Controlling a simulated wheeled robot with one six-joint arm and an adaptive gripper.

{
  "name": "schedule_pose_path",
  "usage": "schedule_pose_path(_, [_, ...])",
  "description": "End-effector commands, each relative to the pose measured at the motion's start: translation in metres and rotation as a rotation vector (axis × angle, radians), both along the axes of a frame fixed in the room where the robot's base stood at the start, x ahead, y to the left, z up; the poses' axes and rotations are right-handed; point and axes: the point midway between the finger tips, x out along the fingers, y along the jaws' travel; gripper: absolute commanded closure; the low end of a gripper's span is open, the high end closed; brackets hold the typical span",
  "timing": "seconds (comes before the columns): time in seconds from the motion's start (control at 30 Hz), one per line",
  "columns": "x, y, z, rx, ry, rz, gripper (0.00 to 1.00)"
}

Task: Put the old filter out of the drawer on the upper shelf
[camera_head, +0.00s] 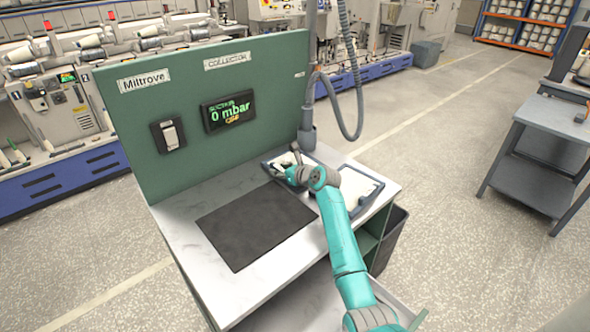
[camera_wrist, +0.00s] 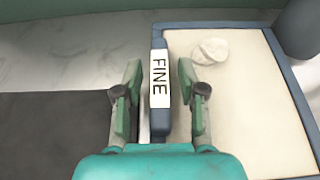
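My gripper (camera_head: 290,167) is over the worktop at the back right, by a blue-framed filter (camera_head: 268,163). In the wrist view my gripper (camera_wrist: 159,85) is open, with one finger on each side of the filter's handle, labelled FINE (camera_wrist: 160,72). Gaps show between the fingers and the handle. The filter's pale face (camera_wrist: 245,115) carries a small whitish round lump (camera_wrist: 210,51).
A dark mat (camera_head: 255,225) lies on the worktop. Behind stands a green panel with a display (camera_head: 229,112) reading 0 mbar and a switch (camera_head: 170,134). A hose (camera_head: 308,130) stands at the back right. A grey shelved stand (camera_head: 550,120) is at right, with open floor between.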

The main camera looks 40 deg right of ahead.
Motion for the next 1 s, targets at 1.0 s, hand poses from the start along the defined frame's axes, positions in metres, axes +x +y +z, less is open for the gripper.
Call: schedule_pose_path(1.0, [0.0,0.0,0.065,-0.004,-0.004,0.001,1.0])
